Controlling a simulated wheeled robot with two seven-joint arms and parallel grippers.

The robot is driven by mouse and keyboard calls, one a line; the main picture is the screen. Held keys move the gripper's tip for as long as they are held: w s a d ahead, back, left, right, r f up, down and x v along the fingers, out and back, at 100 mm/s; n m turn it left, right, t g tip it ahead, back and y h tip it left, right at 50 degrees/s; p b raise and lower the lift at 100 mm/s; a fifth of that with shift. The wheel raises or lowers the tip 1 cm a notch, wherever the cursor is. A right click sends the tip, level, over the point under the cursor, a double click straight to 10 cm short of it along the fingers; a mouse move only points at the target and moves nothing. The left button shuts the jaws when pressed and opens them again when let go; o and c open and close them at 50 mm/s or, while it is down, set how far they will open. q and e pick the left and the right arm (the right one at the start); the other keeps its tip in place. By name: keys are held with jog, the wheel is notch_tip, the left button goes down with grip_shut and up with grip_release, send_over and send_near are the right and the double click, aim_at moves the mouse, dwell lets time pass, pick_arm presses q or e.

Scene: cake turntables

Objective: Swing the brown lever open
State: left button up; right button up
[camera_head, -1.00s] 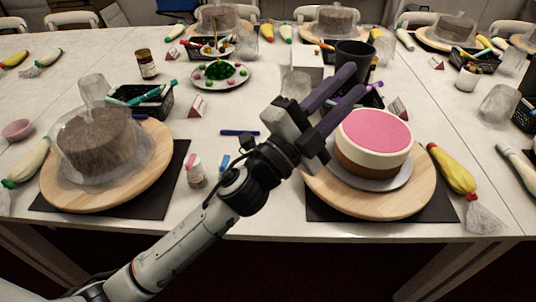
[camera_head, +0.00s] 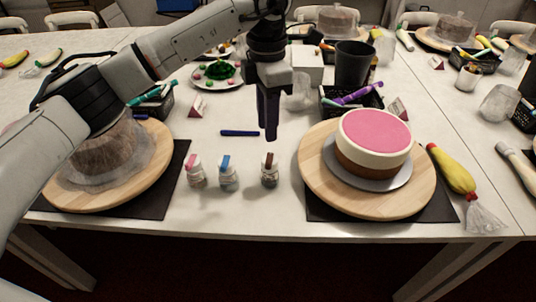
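Three small white bottles stand in a row between the two wooden turntables. The right one has a brown lever (camera_head: 269,160) on top. The middle one has a blue lever (camera_head: 226,162) and the left one a pink-red lever (camera_head: 191,163). My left gripper (camera_head: 271,136) points straight down above and slightly behind the brown-lever bottle (camera_head: 269,176), apart from it. Its fingers overlap from this angle, so the gap between them does not show. My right gripper is not in view.
A pink-topped cake (camera_head: 375,132) stands on the right turntable (camera_head: 322,187). A covered cake on the left turntable (camera_head: 150,172) is partly behind my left arm. A blue pen (camera_head: 240,133) lies behind the bottles. The table in front of the bottles is clear.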

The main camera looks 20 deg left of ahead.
aim_at(268, 163)
pick_arm(q)
notch_tip(268, 163, down, 10)
jog(key=shift+s+d+p, duration=0.1)
jog(key=shift+p, duration=0.35)
grip_shut()
